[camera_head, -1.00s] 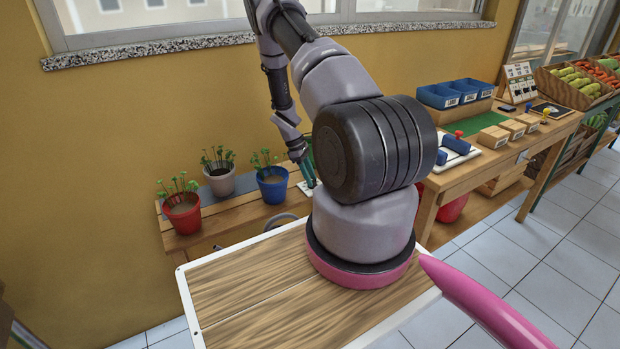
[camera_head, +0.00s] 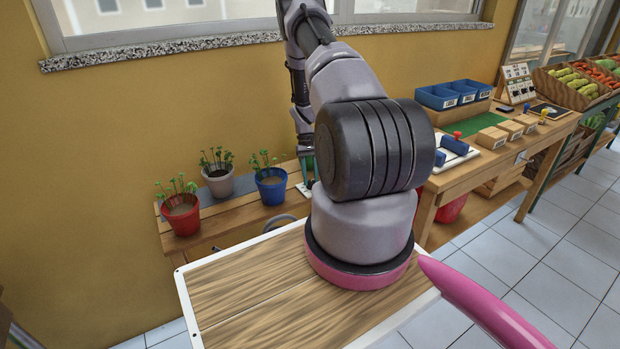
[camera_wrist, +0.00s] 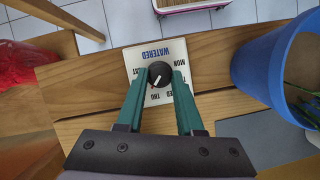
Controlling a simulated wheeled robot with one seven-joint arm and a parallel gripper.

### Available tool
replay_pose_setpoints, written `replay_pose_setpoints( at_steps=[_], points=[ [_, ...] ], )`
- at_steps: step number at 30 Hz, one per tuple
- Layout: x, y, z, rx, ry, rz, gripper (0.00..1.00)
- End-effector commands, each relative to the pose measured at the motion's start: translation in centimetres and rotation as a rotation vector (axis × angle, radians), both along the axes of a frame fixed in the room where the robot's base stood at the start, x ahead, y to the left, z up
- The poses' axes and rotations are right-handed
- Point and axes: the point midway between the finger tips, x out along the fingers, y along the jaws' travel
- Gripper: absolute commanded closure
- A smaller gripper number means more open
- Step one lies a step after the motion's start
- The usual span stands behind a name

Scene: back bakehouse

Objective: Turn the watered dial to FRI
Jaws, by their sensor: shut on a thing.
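The watered dial is a white plate (camera_wrist: 146,58) with a round black knob (camera_wrist: 160,73) in the wrist view. It lies on the wooden bench, and its lettering appears upside down. My gripper (camera_wrist: 160,82) has its two green fingers shut on the knob's sides. MON shows at the right and a partly covered label at the left. My left finger hides the plate just left of THU, and FRI cannot be read. In the head view, my arm covers most of the plate.
A blue pot (camera_head: 271,185) stands close beside the dial, also large at the right in the wrist view. A grey pot (camera_head: 217,172) and a red pot (camera_head: 182,212) stand farther left. A worktable (camera_head: 440,185) with blue bins (camera_head: 437,97) is at the right.

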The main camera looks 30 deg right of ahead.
Motion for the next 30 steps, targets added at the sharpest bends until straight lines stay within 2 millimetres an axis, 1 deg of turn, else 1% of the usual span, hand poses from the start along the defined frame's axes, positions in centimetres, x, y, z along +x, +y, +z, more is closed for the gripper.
replay_pose_setpoints(
  at_steps=[6,15,21,30],
  points=[
    [-0.07,-0.26,0.00,0.000,-0.001,-0.184,1.00],
    [-0.18,-0.34,-0.01,0.001,0.000,-0.362,1.00],
    [-0.23,-0.38,-0.03,0.000,0.000,-0.421,1.00],
    [-0.23,-0.36,-0.04,0.000,0.000,-0.443,1.00]
  ],
)
